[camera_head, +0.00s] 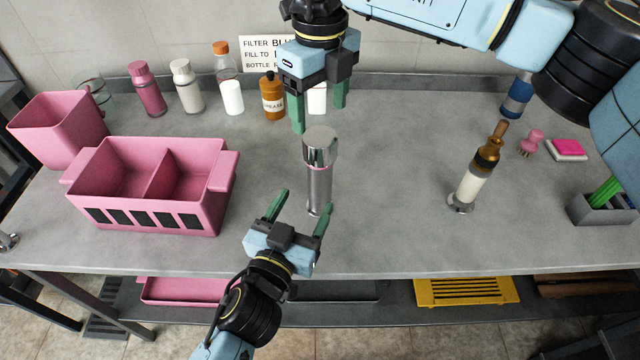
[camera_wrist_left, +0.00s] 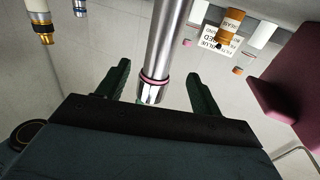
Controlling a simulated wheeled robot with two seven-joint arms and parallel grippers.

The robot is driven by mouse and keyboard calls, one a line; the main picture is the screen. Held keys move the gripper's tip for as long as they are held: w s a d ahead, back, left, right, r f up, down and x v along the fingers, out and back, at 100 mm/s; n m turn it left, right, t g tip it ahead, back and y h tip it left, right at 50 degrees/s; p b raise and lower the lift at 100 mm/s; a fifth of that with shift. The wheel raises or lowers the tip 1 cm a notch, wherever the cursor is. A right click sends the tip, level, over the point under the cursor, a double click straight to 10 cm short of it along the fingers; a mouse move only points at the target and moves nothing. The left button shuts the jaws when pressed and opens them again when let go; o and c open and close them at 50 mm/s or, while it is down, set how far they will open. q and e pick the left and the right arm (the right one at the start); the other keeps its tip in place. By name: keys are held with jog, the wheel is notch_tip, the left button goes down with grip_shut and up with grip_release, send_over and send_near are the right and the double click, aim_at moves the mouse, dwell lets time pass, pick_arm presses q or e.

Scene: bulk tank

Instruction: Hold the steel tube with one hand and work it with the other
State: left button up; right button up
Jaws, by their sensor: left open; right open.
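The steel tube (camera_head: 318,178) stands upright on the grey table, with a wider shiny cap on top and a thin pink ring under the cap. My left gripper (camera_head: 302,200) is open, low in front of the tube, with its green fingers pointing toward it. In the left wrist view the tube (camera_wrist_left: 168,40) shows between the two open fingers (camera_wrist_left: 160,90), with no clear contact. My right gripper (camera_head: 320,112) is open above and just behind the tube's cap, fingers pointing down. Neither gripper holds anything.
A pink two-compartment bin (camera_head: 150,190) stands left, with a pink container (camera_head: 58,130) behind it. Several bottles, including an amber one (camera_head: 273,98), line the back. A brass-topped cylinder (camera_head: 474,175) stands right, near a grey holder (camera_head: 603,208). The table between tube and cylinder is clear.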

aim_at(316, 182)
pick_arm(q)
jog(key=x, duration=0.9)
grip_shut()
pick_arm(e)
jog(key=n, duration=0.9)
jog(key=shift+f, duration=0.1)
dwell(0.4)
jog(key=shift+f, duration=3.9)
jog(key=shift+c, duration=0.4)
